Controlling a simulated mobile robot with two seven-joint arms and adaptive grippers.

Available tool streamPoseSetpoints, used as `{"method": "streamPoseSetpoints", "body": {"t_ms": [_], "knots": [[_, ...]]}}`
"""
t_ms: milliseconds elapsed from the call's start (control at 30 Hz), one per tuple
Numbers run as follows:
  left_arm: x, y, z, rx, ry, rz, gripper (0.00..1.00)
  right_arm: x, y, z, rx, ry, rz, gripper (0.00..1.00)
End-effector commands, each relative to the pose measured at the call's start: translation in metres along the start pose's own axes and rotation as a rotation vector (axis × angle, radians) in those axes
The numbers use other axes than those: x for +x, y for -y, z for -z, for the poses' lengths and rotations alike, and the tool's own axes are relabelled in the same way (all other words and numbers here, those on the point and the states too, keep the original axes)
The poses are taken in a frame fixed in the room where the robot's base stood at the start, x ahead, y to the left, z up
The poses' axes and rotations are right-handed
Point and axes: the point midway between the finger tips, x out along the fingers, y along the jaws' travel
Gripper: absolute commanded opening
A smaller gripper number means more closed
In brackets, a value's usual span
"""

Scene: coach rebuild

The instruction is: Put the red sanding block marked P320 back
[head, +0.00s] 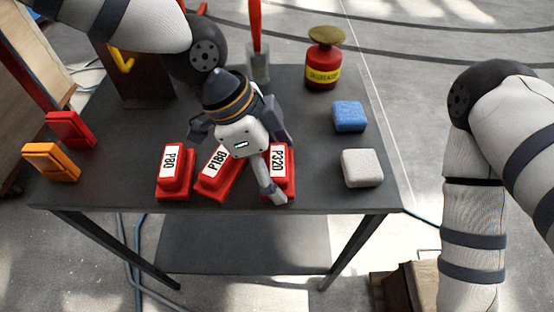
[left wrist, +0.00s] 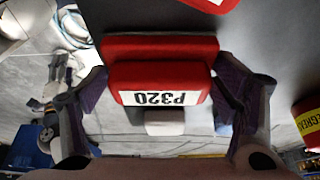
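The red sanding block marked P320 (head: 290,178) is at the right end of a row of red blocks near the table's front edge. My left gripper (head: 271,157) is over it and hides part of it. In the left wrist view the P320 block (left wrist: 160,80) lies between the two fingers, which meet its two ends; the gripper looks shut on it. Its label faces up. I cannot tell whether its base touches the table. My right arm (head: 480,170) is at the right; its gripper is not in view.
Red blocks P80 (head: 174,175) and P180 (head: 219,175) are left of P320; P180 is turned askew. White (head: 362,168) and blue (head: 348,116) blocks lie to the right. A degreaser can (head: 323,65), a red-handled brush (head: 256,40), and orange (head: 50,162) and red (head: 70,130) pieces stand around.

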Motion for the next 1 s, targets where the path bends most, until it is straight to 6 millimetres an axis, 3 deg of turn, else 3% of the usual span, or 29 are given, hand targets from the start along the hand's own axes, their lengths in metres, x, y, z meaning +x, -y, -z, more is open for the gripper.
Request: {"method": "streamPoseSetpoints", "body": {"t_ms": [467,800,1000], "knots": [[-0.007,0.001,0.002,0.000,-0.002,0.004,0.99,-0.001,0.000,0.001,0.000,-0.003,0.000,0.40],[-0.097,0.001,0.003,0.001,-0.003,0.010,0.99,-0.015,0.001,0.010,0.000,-0.048,0.002,0.40],[-0.122,0.001,0.002,0.000,-0.001,0.004,0.99,-0.018,0.001,0.012,0.000,-0.056,0.002,0.40]]}}
